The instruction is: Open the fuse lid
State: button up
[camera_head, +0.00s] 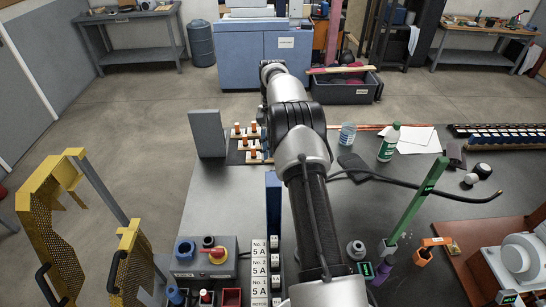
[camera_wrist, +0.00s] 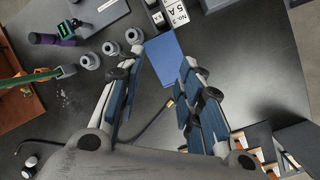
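A flat blue panel (camera_head: 273,200) stands beside the row of fuse modules labelled "5 A" (camera_head: 275,262); I take it for the fuse lid, but cannot be sure. The modules' faces show uncovered. In the wrist view the blue panel (camera_wrist: 165,60) lies between and beyond my fingertips, beside the label "No. 3 5 A" (camera_wrist: 176,10). My gripper (camera_wrist: 160,66) is open with nothing between its fingers; I cannot tell whether a fingertip touches the panel. In the head view my gripper cannot be made out.
A grey upright plate (camera_head: 207,133) stands by a board of orange-topped pieces (camera_head: 248,152). A green post (camera_head: 418,198) and a black cable (camera_head: 440,194) are on the right. Bare bench (camera_head: 225,200) lies left of the blue panel.

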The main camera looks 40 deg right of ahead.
jog(key=w+f+n, duration=0.1)
jog(key=w+d+f+n+t+h+b, duration=0.1)
jog(key=w+d+f+n+t, duration=0.1)
jog(key=w+n, duration=0.1)
jog(key=shift+d+b, duration=0.15)
jog(key=shift+b, duration=0.25)
jog(key=shift+c, duration=1.3)
jog(key=w+d+n+t, duration=0.1)
jog(key=w+d+f+n+t+h+b, duration=0.1)
jog(key=w+n, duration=0.1)
jog(key=w+n+t+h, duration=0.1)
jog(key=shift+w+d+f+n+b, duration=0.15)
jog(key=shift+w+d+n+b, duration=0.15)
jog(key=shift+w+d, duration=0.1)
grip_shut()
notch_tip(320, 180, down, 9)
jog(key=s+a+b, duration=0.1)
jog(key=s+b, duration=0.1)
jog(key=b, duration=0.1)
jog(key=shift+a, duration=0.1)
jog(key=shift+r, duration=0.2)
